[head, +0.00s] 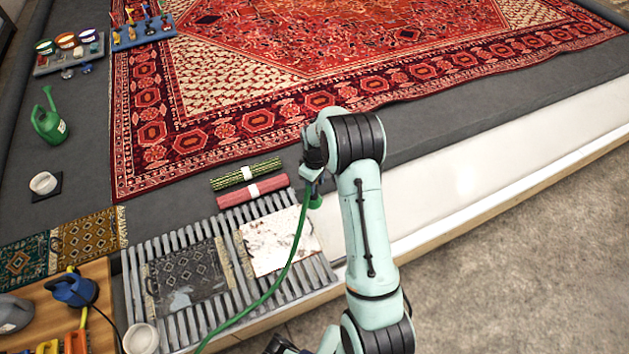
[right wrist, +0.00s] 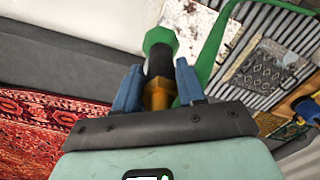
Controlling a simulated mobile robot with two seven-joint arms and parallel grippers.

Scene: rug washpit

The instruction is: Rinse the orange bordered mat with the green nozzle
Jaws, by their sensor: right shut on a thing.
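My right gripper (head: 312,183) hangs over the right end of the slatted grate. In the right wrist view its blue fingers (right wrist: 157,88) are shut on the green nozzle (right wrist: 160,38), around its dark and brass-coloured part. The nozzle is partly hidden in the head view (head: 316,200). A green hose (head: 291,262) runs from it down to the left. A white mat (head: 268,243) with dark and reddish blotches lies on the grate beside the nozzle. A grey patterned mat (head: 205,268) with a pale patch lies left of it. I cannot clearly make out an orange border on either.
The slatted grate (head: 136,290) has rolled green and red mats (head: 254,191) behind it. A large red rug (head: 200,140) covers the floor beyond. A wooden table (head: 100,272) with a blue tool (head: 72,290) stands at lower left. A white ledge (head: 480,180) runs right.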

